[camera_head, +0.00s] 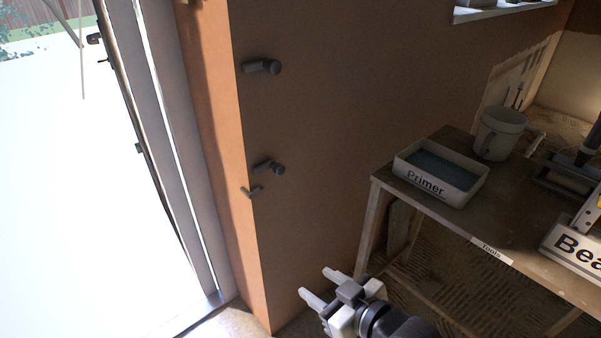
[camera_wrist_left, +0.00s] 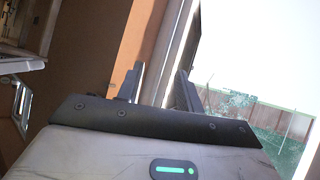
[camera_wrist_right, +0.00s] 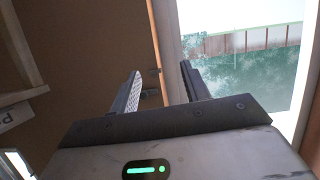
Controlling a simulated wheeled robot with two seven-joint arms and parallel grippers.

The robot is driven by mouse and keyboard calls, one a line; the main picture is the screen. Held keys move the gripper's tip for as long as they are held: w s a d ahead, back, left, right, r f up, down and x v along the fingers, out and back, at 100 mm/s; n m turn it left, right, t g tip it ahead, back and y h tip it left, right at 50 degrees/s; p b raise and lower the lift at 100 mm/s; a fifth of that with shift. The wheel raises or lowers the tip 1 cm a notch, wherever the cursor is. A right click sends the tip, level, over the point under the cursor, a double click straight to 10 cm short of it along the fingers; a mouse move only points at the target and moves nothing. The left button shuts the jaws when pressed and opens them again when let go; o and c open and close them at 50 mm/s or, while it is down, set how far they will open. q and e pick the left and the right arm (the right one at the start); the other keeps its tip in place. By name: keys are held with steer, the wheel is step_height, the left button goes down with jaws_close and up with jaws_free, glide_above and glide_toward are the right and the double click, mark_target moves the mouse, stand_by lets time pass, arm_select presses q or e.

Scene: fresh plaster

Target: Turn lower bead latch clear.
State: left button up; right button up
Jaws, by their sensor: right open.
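Dark latches sit on the orange-brown wall beside the door opening. The upper latch (camera_head: 262,67) is a short cylinder pointing sideways. Lower down are a similar latch (camera_head: 270,168) and a smaller grey piece (camera_head: 252,191) at the wall's corner edge. I cannot tell which of these two is the lower bead latch. My right gripper (camera_head: 313,280) is open and empty, below and right of them, apart from the wall fittings. In the right wrist view, small dark fittings (camera_wrist_right: 152,72) show between its fingers. My left gripper (camera_wrist_left: 161,68) is open and empty, outside the head view.
The bright door opening (camera_head: 70,190) is at left. The wall between latches and table is clear.

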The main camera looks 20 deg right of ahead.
mark_target(282, 172)
steer(key=w+d+r+n+t+y+b, duration=0.1)
steer(key=w+d+r+n+t+b, duration=0.25)
steer(key=w+d+r, duration=0.4)
steer(key=shift+m+t, duration=0.25)
steer(key=shift+m, duration=0.2)
steer(key=x, duration=0.5)
steer(key=r+x, duration=0.1)
steer(key=x, duration=0.4)
steer(key=a+x, duration=0.1)
steer(key=x, duration=0.5)
steer(key=shift+s+r, duration=0.1)
steer(key=shift+r, duration=0.3)
steer(key=shift+w+a, duration=0.3)
steer(key=shift+w, duration=0.4)
steer(key=shift+c, duration=0.3)
steer(key=c, duration=0.9)
